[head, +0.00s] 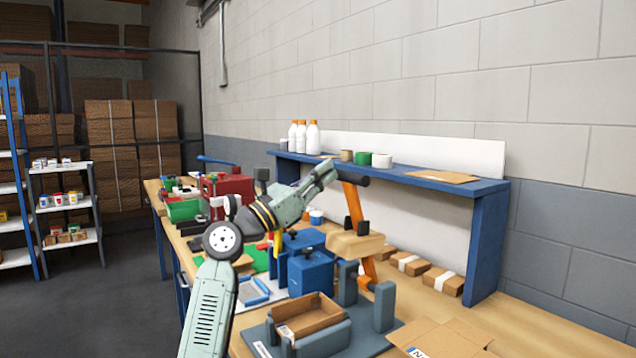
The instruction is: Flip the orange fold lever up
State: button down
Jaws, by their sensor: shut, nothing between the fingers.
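The orange fold lever (354,205) rises steeply, leaning slightly left, at the right side of the stacker fixture. Its black crossbar handle (353,178) is at the top. My gripper (331,170) is at the end of my pale green arm, just left of the black handle. It looks shut with nothing in it. I cannot tell whether it touches the handle. An open cardboard box (306,316) sits in the grey fixture (380,306) in front of the lever.
Taped cartons (412,264) lie behind on the table, and flat cardboard (440,338) lies front right. A red box (228,188) is farther back left.

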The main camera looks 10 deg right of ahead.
jog(key=x, duration=0.3)
jog(key=shift+d+f, duration=0.25)
jog(key=shift+d, duration=0.05)
jog(key=shift+d+f, duration=0.1)
jog(key=shift+f, duration=0.1)
jog(key=s+a+r+b, duration=0.2)
jog(key=a+r, duration=0.5)
jog(key=a, duration=0.4)
jog(key=shift+s+r+b, duration=0.35)
jog(key=shift+s, duration=0.5)
